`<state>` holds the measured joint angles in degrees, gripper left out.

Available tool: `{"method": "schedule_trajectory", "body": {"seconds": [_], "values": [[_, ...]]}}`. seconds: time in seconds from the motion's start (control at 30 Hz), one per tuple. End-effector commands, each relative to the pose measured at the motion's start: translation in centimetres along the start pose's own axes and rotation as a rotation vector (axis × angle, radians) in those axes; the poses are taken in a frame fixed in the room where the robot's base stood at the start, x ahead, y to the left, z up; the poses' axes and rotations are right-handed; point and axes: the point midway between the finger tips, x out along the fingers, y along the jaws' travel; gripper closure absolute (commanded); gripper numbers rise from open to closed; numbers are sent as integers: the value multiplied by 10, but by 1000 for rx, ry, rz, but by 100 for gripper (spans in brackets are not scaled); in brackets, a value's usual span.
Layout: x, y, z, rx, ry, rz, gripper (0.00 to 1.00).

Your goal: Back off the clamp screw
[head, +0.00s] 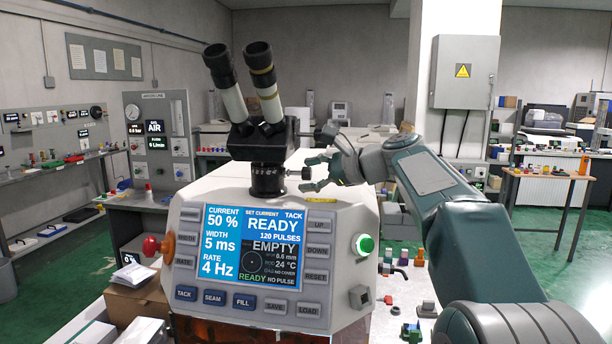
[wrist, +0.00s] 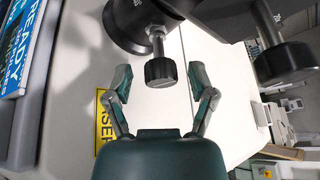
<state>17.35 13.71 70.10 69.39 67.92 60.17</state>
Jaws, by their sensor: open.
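The clamp screw (wrist: 160,70) has a black knurled head on a silver shank and sticks out of the black round mount (wrist: 128,18) in the wrist view. In the head view the screw (head: 292,173) shows small at the right side of the microscope's black collar (head: 267,180). My gripper (wrist: 160,78) is open. Its two fingertips stand to the left and right of the screw head, with a visible gap on each side. In the head view my gripper (head: 311,174) is just right of the collar; contact is too small to judge there.
A larger black knob (wrist: 285,52) hangs close to the right of my gripper in the wrist view. The microscope eyepieces (head: 240,75) rise above the collar. The control panel (head: 255,255) reads READY and EMPTY. A yellow label (wrist: 103,120) lies on the pale housing below.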

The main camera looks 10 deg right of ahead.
Motion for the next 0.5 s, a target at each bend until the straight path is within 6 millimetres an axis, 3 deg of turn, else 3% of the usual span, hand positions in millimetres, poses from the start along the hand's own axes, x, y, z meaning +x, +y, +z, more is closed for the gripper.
{"method": "schedule_trajectory", "body": {"seconds": [0.33,0.5], "values": [[8,1,2,-2,2,1,28],[8,1,1,-1,2,1,100]]}}
